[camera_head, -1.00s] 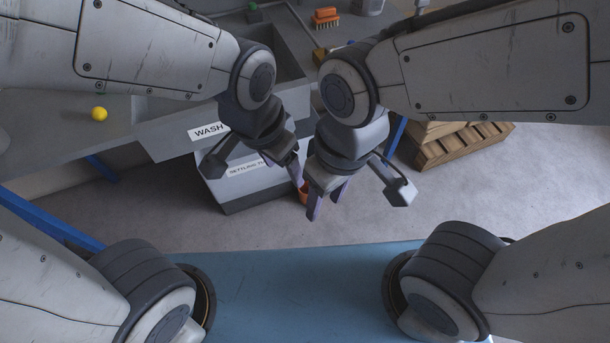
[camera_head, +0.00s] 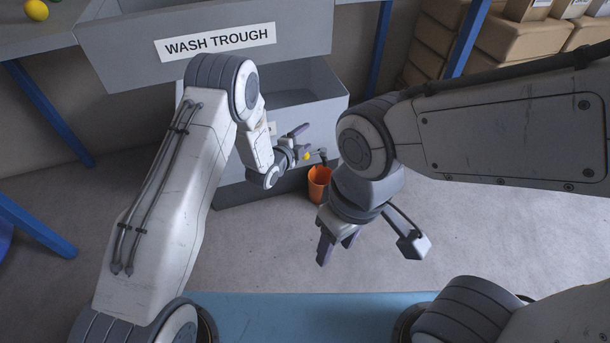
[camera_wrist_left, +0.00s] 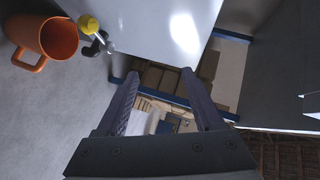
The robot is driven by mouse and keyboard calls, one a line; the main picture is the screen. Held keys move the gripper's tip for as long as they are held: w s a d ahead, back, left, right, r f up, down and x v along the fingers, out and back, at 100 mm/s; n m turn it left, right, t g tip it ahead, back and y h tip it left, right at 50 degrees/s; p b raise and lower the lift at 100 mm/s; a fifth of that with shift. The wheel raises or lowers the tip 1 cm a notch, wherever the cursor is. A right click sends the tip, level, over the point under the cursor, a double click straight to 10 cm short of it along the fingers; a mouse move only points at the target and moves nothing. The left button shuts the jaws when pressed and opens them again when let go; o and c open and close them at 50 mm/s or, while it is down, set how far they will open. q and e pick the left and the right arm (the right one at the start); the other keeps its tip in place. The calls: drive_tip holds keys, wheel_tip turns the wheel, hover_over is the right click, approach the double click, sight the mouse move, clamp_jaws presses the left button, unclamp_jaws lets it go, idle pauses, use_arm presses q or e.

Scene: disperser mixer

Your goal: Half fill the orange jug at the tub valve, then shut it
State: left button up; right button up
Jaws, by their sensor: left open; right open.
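The orange jug (camera_head: 319,184) stands on the floor at the tub's front, just below the tub valve (camera_head: 321,154). In the left wrist view the jug (camera_wrist_left: 47,46) shows its open mouth and handle; no liquid can be made out in it. The valve there has a yellow knob (camera_wrist_left: 89,24) and a grey body beside the jug's rim. The settling tub (camera_head: 300,110) is a grey box, partly hidden by my left arm. My left gripper (camera_head: 303,141) is open and empty, close to the yellow knob and above the jug. My right gripper (camera_head: 336,249) is open and empty over the floor.
The wash trough (camera_head: 215,41) stands above and behind the tub. Blue legs (camera_head: 378,50) stand beside it. Stacked boxes (camera_head: 455,35) are at the back right. A yellow ball (camera_head: 36,10) lies on the bench at upper left. The floor right of the jug is clear.

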sight(303, 160)
use_arm(q)
drive_tip(key=s+a+f+m+t+h+b, duration=0.15)
drive_tip(key=f+b, duration=0.25)
drive_tip(key=f, duration=0.4)
drive_tip(key=a+f+m+t+b, duration=0.1)
drive_tip(key=a+f+t+b, duration=0.2)
drive_tip(key=f, duration=0.5)
drive_tip(key=shift+g, duration=0.65)
drive_tip(key=b+x, duration=0.6)
drive_tip(key=x, duration=0.3)
drive_tip(key=shift+w+d+f+b, duration=0.1)
drive_tip(key=shift+w+b, duration=0.05)
drive_tip(key=shift+b, duration=0.15)
drive_tip(key=shift+w+d, duration=0.25)
drive_tip(key=shift+w, duration=0.2)
use_arm(e)
wheel_tip(303, 160, down, 17)
drive_tip(key=shift+r, duration=0.15)
use_arm(q)
clamp_jaws()
drive_tip(key=shift+a, duration=0.1)
